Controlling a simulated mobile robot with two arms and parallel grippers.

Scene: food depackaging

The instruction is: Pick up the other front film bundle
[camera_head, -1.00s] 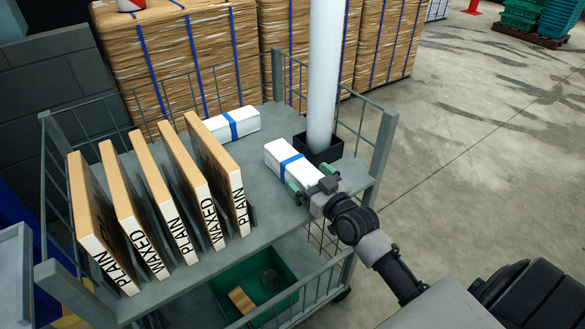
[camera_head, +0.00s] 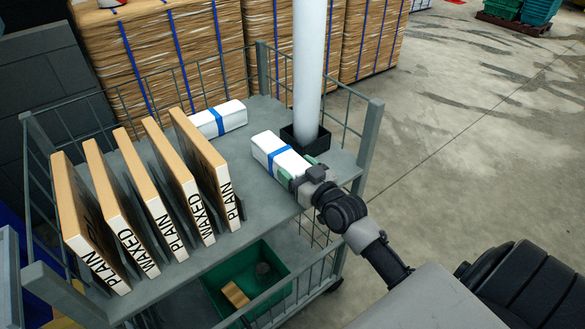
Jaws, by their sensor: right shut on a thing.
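A white film bundle with a blue band (camera_head: 277,152) lies on the cart's top shelf, beside the black socket of the white post. My right gripper (camera_head: 296,174) is at the bundle's near end, shut on it; the far finger is partly hidden. The bundle appears to be at or just above shelf height; I cannot tell whether it touches. A second white bundle with a blue band (camera_head: 222,118) lies farther back, partly behind the upright boards. My left gripper is not in view.
Several upright boards marked PLAIN and WAXED (camera_head: 150,200) stand on the left of the grey cart shelf (camera_head: 258,212). A white post (camera_head: 308,75) rises from a black socket (camera_head: 311,140). Wire rails edge the cart. A green bin (camera_head: 275,287) sits on the lower shelf.

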